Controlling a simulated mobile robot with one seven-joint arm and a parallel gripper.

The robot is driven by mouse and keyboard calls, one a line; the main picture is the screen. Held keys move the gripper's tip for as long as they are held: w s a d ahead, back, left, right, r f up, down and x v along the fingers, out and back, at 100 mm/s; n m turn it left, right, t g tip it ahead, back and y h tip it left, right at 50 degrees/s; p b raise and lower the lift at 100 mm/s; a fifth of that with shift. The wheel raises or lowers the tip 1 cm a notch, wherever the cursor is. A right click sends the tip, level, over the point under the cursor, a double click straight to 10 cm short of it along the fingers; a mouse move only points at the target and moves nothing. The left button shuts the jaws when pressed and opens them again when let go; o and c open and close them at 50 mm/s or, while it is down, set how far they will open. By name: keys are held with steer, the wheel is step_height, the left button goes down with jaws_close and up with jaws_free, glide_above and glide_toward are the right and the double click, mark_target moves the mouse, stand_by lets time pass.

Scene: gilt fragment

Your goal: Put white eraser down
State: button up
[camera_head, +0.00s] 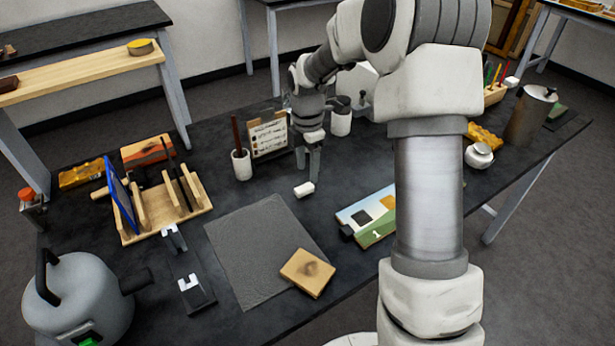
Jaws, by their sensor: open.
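The white eraser (304,189) is a small white block on the dark table (200,314), just beyond the far right edge of the grey mat. My gripper (308,172) points down just above and beside the eraser, with its fingers apart. The eraser looks to lie on the table below the fingertips, outside the jaws. The picture is too small to tell whether a finger touches it.
A grey mat (245,250) bears a tan block (307,272). A wooden rack (165,207) stands left, a kettle (85,295) front left. A cup (241,164) and a card stand (268,137) are behind left of my gripper. A colored panel (370,212) lies right.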

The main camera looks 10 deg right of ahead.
mark_target(308, 186)
steer(key=s+r+m+t, duration=0.1)
steer(key=s+r+m, duration=0.45)
steer(key=r, duration=0.35)
steer(key=s+r+m+t, duration=0.1)
steer(key=s+r+m, duration=0.4)
steer(key=r, duration=0.4)
steer(key=s+r+m+t+p, duration=0.3)
steer(key=s+m, duration=0.8)
steer(key=s, duration=0.5)
steer(key=shift+s+a+r+t, duration=0.3)
steer(key=shift+s+a+r, duration=0.05)
steer(key=shift+a, duration=0.1)
